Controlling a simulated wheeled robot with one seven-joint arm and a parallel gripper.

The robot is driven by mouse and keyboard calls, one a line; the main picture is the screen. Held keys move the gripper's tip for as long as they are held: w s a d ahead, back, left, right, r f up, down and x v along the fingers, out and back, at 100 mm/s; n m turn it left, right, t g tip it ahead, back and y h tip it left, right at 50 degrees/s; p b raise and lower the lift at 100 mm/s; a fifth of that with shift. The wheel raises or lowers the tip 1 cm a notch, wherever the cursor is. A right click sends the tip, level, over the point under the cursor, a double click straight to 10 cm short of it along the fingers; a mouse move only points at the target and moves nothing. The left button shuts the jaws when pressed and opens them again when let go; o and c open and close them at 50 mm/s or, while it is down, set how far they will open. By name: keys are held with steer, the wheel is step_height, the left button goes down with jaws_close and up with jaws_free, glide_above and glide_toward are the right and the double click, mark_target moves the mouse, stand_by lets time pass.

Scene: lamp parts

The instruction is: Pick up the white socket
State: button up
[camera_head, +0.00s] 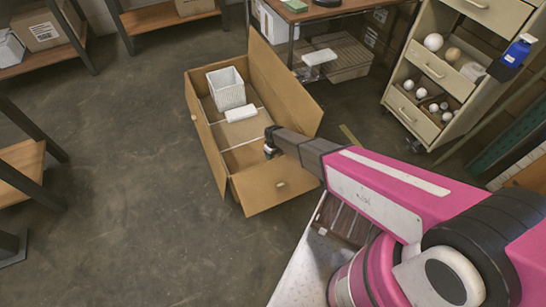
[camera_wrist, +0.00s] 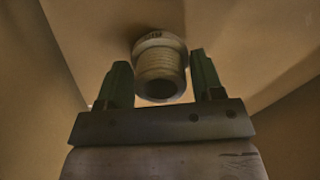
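The white socket (camera_wrist: 160,62) shows in the wrist view as a pale, shaded, threaded cylinder with a wider collar at its far end and a dark opening facing the camera. It lies against the brown cardboard surface of the box. My gripper (camera_wrist: 159,85) is open, with one dark green finger on each side of the socket and visible gaps between. In the head view my gripper (camera_head: 271,148) is inside the front part of the open cardboard box (camera_head: 205,140). The socket cannot be made out there.
The box also holds a white basket (camera_head: 227,90) and a small white block (camera_head: 240,113). Its flaps stand open around it. A drawer cabinet (camera_head: 440,75) with white bulbs stands at the right, and a table stands behind the box.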

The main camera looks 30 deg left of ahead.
steer(key=shift+c, duration=1)
steer(key=shift+r, duration=0.15)
